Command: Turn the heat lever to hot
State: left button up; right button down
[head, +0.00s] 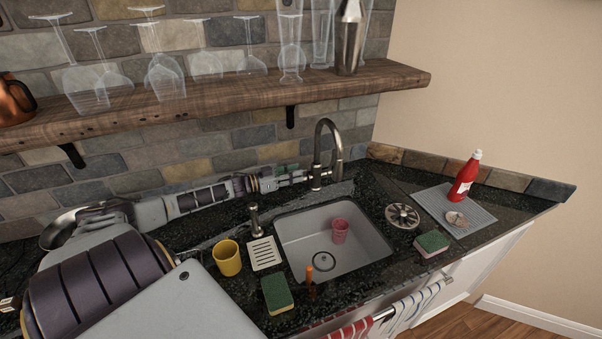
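The dark metal gooseneck faucet (337,143) stands upright behind the sink, its spout arching over to the right. Its heat lever cannot be made out clearly; the gripper is at the left side of the faucet body, where a lever could be hidden. My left arm reaches in from the left along the back of the counter. My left gripper (300,178) points right, with its fingertips close to the faucet's lower body. The fingers are small here, so I cannot tell whether they touch it or how far apart they are. My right gripper is out of view.
The sink (288,235) holds a pink cup (340,231). A yellow mug (227,258), soap dispenser (255,222), white slotted dish (264,254) and sponge (277,295) stand left of it. A red bottle (465,178) stands on a grey mat (430,197). A wooden shelf (215,98) with glasses hangs above.

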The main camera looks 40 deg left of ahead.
aim_at(304, 176)
pick_arm(q)
jog(key=shift+x, duration=1.4)
grip_shut()
